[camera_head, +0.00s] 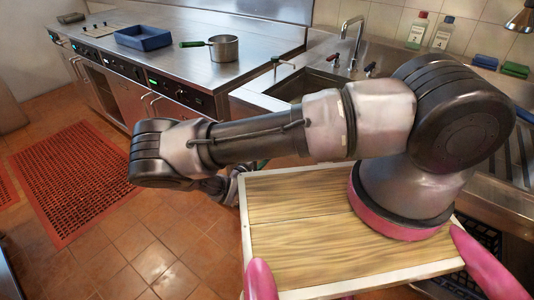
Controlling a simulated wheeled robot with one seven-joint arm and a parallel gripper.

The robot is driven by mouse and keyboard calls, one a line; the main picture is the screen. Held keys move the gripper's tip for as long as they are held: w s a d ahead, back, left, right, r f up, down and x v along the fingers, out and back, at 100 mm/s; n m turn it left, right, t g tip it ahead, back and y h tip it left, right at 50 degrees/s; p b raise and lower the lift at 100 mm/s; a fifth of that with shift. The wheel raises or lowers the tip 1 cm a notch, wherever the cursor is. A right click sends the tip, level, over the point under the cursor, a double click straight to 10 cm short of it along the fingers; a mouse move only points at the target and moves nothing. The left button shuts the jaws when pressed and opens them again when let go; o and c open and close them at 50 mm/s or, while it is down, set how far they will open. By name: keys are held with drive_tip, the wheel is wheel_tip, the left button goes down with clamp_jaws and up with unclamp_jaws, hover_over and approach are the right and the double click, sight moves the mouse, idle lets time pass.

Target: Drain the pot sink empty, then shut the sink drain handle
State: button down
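The pot sink (308,84) is a steel basin set in the counter, right of centre at the back. My arm hides its near right part, and I cannot tell whether it holds water. A tall tap (350,38) stands behind it. A small green piece (262,164) shows below the counter beside my arm. It may be the drain handle, but too little of it shows to tell its position. My gripper (232,186) is low in front of the sink counter, mostly hidden behind my arm. Its fingers cannot be made out.
A steel counter with burners' knobs runs along the back left. It bears a blue tray (144,38) and a pot (223,48) with a green handle. Bottles (418,31) and sponges (515,70) stand at the back right. A red mat (75,180) lies on the open tiled floor.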

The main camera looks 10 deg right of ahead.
drive_tip(key=shift+a+f, duration=0.1)
unclamp_jaws()
drive_tip(key=v, duration=1.1)
drive_tip(key=w+d+r+m+g+y, duration=0.1)
drive_tip(key=d+r+m+g+y, duration=0.3)
drive_tip(key=r, duration=0.8)
drive_tip(key=w+d+r+m+g+y, duration=0.1)
drive_tip(key=d+r+m+g+y, duration=0.3)
drive_tip(key=r, duration=0.8)
drive_tip(key=w+d+r+m+g+y, duration=0.15)
drive_tip(key=r+g, duration=0.45)
drive_tip(key=r, duration=0.6)
drive_tip(key=s+d+r+m+t+y, duration=0.1)
drive_tip(key=s+d+r+t, duration=0.1)
drive_tip(key=s+d+r, duration=0.2)
drive_tip(key=s+d+r+m+t+y, duration=0.1)
drive_tip(key=s+d+r+t+y, duration=0.1)
drive_tip(key=s+r, duration=0.4)
drive_tip(key=s+d+r+m+t+y, duration=0.1)
drive_tip(key=s+d+r+t, duration=0.3)
drive_tip(key=r, duration=0.8)
drive_tip(key=shift+s+d+r+y, duration=0.25)
drive_tip(key=shift+s+d+y, duration=0.4)
drive_tip(key=shift+d, duration=0.6)
